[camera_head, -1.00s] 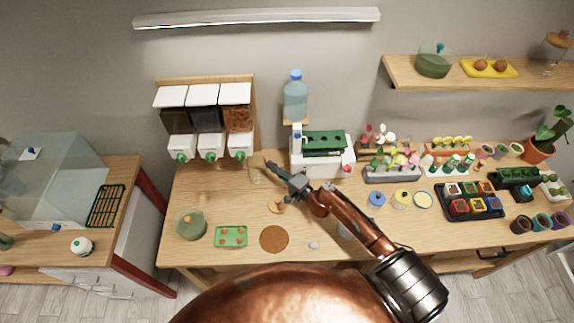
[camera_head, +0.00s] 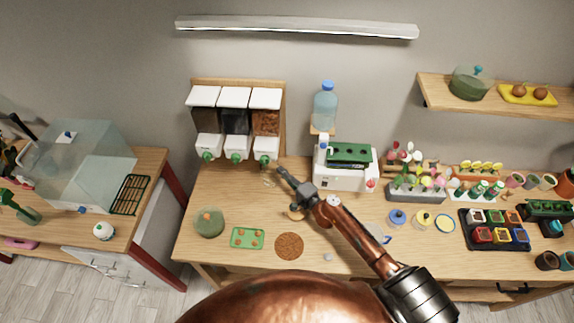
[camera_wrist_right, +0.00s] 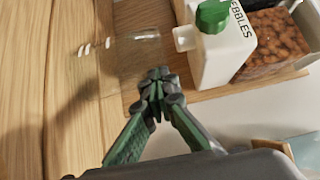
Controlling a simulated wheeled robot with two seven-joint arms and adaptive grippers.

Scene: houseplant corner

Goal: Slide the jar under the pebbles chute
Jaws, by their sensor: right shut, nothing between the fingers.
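The jar (camera_wrist_right: 118,68) is clear glass, seen in the right wrist view mostly by its white glints. In the head view it is a faint shape (camera_head: 268,181) on the table just in front of the rightmost dispenser. That dispenser (camera_head: 266,122) holds brown pebbles; its white chute box with green knob (camera_head: 264,159) shows partly lettered "EBBLES" in the wrist view (camera_wrist_right: 222,52). The white spout (camera_wrist_right: 184,38) is close to the jar's edge. My right gripper (camera_wrist_right: 157,88) is shut and empty beside the jar; I cannot tell if they touch. My left gripper is out of view.
Two more dispensers (camera_head: 235,122) stand left of the pebbles one. A white machine (camera_head: 343,178) and a water bottle (camera_head: 325,105) are to the right. A green tray (camera_head: 247,238), a brown round mat (camera_head: 289,246) and a green bowl (camera_head: 209,222) are in front.

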